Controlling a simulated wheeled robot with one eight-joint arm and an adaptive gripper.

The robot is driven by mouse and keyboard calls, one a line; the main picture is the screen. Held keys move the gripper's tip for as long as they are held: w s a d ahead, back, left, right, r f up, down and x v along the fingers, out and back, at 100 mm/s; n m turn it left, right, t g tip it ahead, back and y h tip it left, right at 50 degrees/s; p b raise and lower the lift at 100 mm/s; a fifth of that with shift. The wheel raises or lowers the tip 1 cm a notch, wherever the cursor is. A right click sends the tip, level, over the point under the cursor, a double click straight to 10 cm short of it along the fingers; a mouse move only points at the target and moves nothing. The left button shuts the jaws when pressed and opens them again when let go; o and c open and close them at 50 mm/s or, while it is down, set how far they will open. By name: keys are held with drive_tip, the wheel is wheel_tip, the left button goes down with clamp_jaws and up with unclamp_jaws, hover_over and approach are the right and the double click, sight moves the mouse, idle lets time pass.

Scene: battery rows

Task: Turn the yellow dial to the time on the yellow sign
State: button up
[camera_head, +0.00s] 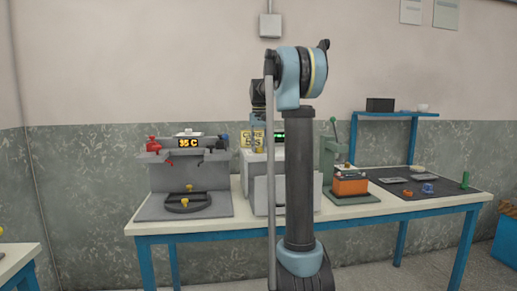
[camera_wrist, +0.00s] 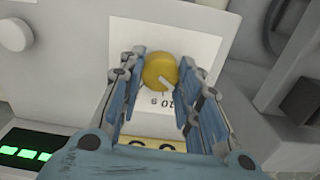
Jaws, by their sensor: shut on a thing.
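The yellow dial (camera_wrist: 160,70) sits on a white printed plate (camera_wrist: 190,42) on a grey machine. Its pale pointer mark faces down and right in the wrist view, near printing that looks like "10 s". My gripper (camera_wrist: 158,76) is shut on the dial, with a blue-padded finger on either side. The yellow sign (camera_head: 246,139) shows in the head view behind my arm; its lower line looks like "6 S", but it is small and partly covered. Only a strip of yellow with dark characters (camera_wrist: 150,146) shows in the wrist view, mostly behind my gripper.
A green-lit display (camera_wrist: 25,153) and a white round knob (camera_wrist: 15,34) are near the dial. In the head view, a grey press with an orange "35 C" display (camera_head: 189,143) stands left. A green lever press (camera_head: 328,155) and orange block (camera_head: 350,184) stand right.

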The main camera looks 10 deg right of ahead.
drive_tip(key=shift+n, duration=0.4)
drive_tip(key=o, duration=1)
drive_tip(key=shift+o, duration=0.2)
drive_tip(key=shift+r, duration=0.1)
wheel_tip(320, 180, up, 12)
drive_tip(key=shift+f, duration=0.2)
drive_tip(key=shift+w, duration=0.1)
